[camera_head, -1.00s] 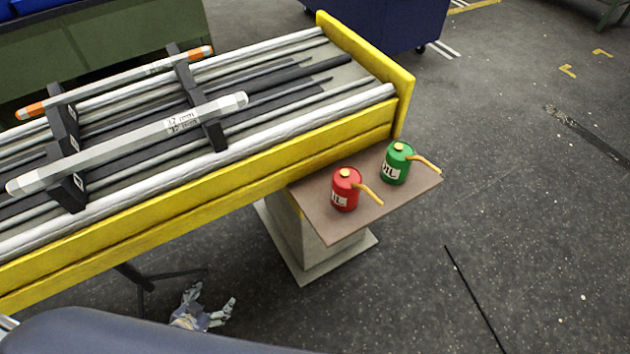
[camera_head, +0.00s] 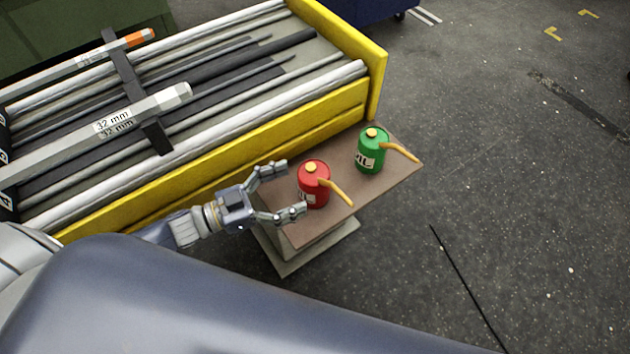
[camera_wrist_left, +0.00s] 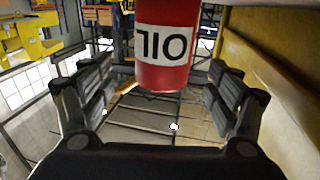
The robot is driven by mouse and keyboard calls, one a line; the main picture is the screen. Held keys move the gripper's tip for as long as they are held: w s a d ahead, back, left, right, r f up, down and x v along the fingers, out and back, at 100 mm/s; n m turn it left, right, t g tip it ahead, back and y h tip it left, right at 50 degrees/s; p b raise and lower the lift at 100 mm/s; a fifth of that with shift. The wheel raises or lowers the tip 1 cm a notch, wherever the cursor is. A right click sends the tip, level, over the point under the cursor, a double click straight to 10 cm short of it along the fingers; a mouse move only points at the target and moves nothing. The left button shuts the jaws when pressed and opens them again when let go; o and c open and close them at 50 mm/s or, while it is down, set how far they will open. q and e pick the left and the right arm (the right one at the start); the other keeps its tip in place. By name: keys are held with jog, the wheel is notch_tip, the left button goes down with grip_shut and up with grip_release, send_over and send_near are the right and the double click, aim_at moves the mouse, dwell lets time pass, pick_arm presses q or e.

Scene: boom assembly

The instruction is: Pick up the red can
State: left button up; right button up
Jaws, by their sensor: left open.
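The red can (camera_head: 314,186) stands upright on the brown shelf (camera_head: 389,186), with an orange cap and an orange spout pointing to the lower right. My left gripper (camera_head: 296,188) is open just left of the can, its fingers pointing toward it. In the left wrist view the red can (camera_wrist_left: 163,65) appears ahead between the spread fingers of the left gripper (camera_wrist_left: 160,88), its OIL label upside down. I cannot tell whether any finger touches it. My right gripper is not in view.
A green oil can (camera_head: 372,152) stands on the same shelf, behind and to the right of the red one. The yellow-edged rack (camera_head: 230,150) with metal bars runs along the shelf's left side. Open floor lies to the right.

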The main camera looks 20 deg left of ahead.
aim_at(312, 180)
pick_arm(q)
jog(key=shift+w+d, duration=0.2)
jog(key=shift+w, duration=0.1)
jog(key=shift+w+d, duration=0.2)
jog(key=x, duration=0.4)
jog(key=shift+w+p, duration=0.2)
jog(key=shift+p, duration=0.2)
jog(key=shift+w+d+f, duration=0.1)
jog(key=shift+d+f, duration=0.05)
jog(key=shift+d, duration=0.05)
jog(key=c, duration=1.2)
jog(key=shift+c, duration=0.3)
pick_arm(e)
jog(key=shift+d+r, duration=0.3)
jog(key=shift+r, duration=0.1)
